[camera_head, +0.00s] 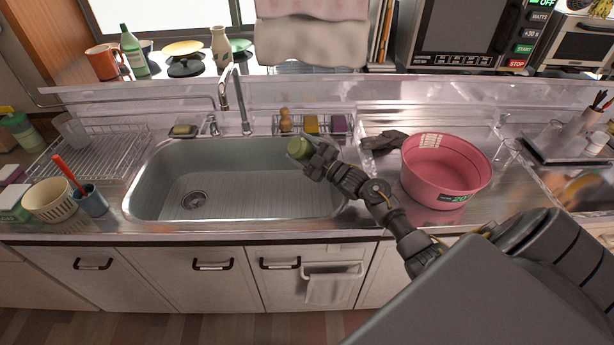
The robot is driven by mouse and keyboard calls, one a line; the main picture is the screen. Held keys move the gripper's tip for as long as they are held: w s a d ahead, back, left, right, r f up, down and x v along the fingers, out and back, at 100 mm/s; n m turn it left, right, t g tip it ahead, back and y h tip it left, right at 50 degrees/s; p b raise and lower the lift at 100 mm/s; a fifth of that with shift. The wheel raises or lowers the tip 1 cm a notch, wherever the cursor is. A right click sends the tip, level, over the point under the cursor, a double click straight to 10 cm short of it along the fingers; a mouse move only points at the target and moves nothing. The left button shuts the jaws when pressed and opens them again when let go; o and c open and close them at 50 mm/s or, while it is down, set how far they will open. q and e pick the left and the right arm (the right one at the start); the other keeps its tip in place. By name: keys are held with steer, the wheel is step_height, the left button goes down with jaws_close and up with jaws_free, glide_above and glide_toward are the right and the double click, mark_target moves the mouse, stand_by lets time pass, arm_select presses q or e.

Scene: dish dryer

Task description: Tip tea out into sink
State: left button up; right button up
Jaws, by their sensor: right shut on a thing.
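A small green cup (299,147) is held by my right gripper (315,158) over the right part of the sink (250,200). The gripper is shut on the cup. The cup looks tilted toward the left; what is inside it is too small to tell. The sink's metal basin is empty around the round drain (194,200) at its left. My left gripper is not in view.
A pink basin (445,170) stands on the counter right of the sink, with a dark object (383,142) beside it.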

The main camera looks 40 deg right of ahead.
steer(key=shift+d+m+t, duration=0.25)
steer(key=shift+m+t, duration=0.05)
steer(key=shift+m, duration=0.3)
stand_by(1.1)
